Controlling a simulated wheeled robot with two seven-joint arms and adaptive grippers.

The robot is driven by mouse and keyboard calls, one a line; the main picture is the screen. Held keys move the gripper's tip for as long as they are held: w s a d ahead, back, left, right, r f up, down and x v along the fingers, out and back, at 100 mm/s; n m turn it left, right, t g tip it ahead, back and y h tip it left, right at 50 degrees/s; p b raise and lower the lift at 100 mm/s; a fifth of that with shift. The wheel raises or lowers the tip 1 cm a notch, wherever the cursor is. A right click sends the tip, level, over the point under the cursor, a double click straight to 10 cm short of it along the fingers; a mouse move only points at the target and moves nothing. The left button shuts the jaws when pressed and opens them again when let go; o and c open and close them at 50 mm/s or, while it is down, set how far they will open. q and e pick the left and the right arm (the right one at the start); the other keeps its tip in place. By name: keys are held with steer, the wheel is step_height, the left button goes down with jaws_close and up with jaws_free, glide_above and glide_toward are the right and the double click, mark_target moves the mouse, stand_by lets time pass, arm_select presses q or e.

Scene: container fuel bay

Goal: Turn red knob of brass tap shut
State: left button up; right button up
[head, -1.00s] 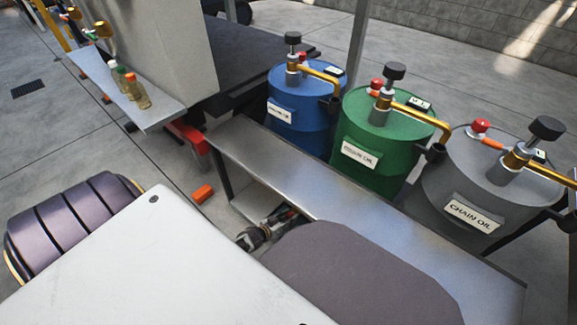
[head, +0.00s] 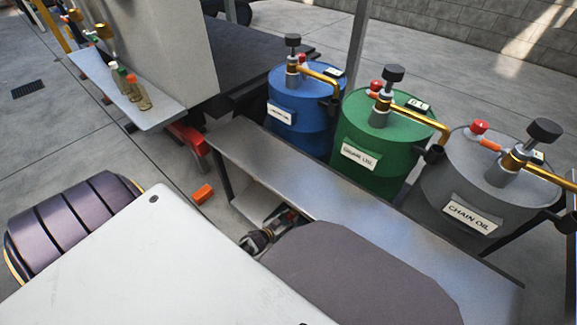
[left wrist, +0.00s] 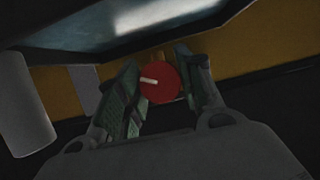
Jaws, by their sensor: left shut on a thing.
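The red knob (left wrist: 160,82) is round with a white line on its face, which lies close to level, tilted a little. It sits between the two fingers of my left gripper (left wrist: 158,72), which is shut on it. A small part of the brass tap (left wrist: 150,58) shows behind the knob; the rest of it is hidden. In the head view my left gripper (head: 286,217) is low beside the metal bench, partly covered by my own arm. The knob and this tap cannot be made out there. My right gripper is not in view.
A metal bench (head: 330,195) runs above my left gripper. Blue (head: 295,115), green (head: 372,150) and grey (head: 440,175) drums with pumps stand behind it. A shelf with bottles (head: 165,110) is at the upper left. An orange block (head: 202,194) lies on the floor.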

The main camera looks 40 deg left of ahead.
arm_select(q)
steer(key=shift+f+m+y, duration=0.1)
steer(key=shift+m+y, duration=0.9)
steer(key=shift+m, duration=0.3)
steer(key=shift+b, duration=0.3)
steer(key=o, duration=1)
steer(key=shift+s, duration=0.1)
steer(key=shift+s, duration=0.1)
steer(key=v, duration=1.1)
steer(key=shift+s+d, duration=0.15)
steer(key=shift+s, duration=0.2)
